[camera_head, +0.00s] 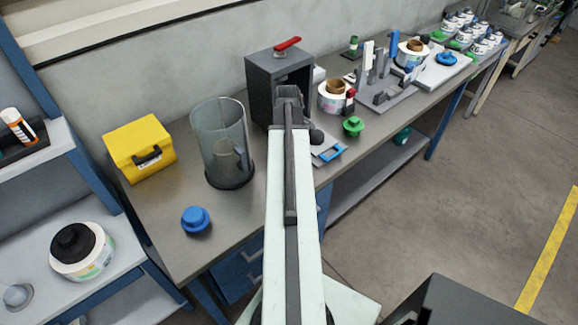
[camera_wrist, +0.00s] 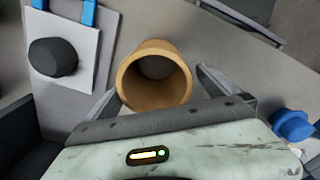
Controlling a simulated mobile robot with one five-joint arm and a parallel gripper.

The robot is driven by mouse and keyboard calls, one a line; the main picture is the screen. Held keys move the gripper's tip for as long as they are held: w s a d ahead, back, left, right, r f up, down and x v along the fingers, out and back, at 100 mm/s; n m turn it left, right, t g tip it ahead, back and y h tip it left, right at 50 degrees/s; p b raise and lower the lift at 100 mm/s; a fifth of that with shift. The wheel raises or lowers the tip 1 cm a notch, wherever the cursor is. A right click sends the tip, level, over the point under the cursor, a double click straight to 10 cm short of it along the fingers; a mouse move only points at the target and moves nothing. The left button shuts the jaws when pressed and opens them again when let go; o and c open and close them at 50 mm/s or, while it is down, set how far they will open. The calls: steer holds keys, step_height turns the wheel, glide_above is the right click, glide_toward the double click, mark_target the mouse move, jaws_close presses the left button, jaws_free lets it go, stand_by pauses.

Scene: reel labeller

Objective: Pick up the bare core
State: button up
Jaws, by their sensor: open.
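The bare core (camera_wrist: 128,84) is a brown cardboard tube with an open end facing the camera in the wrist view. My gripper (camera_wrist: 158,82) is open, with one finger on the left of the core and one on its right. A gap shows between the right finger and the core; whether the left finger touches it I cannot tell. In the head view I cannot make out the bare core, and my arm covers the middle of the bench there.
A white plate with a black knob (camera_wrist: 53,57) lies left of the core. A blue knobbed piece (camera_head: 195,220) stands on the bench (camera_head: 190,262), near a clear jug (camera_head: 220,140) and a yellow box (camera_head: 140,150). A dark machine (camera_head: 262,85) stands behind my arm.

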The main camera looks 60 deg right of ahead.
steer(key=f+b, duration=0.5)
steer(key=shift+s+d+f, duration=0.1)
steer(key=shift+d+f, duration=0.15)
steer(key=shift+d, duration=0.05)
steer(key=shift+r, duration=0.2)
steer(key=c, duration=1.3)
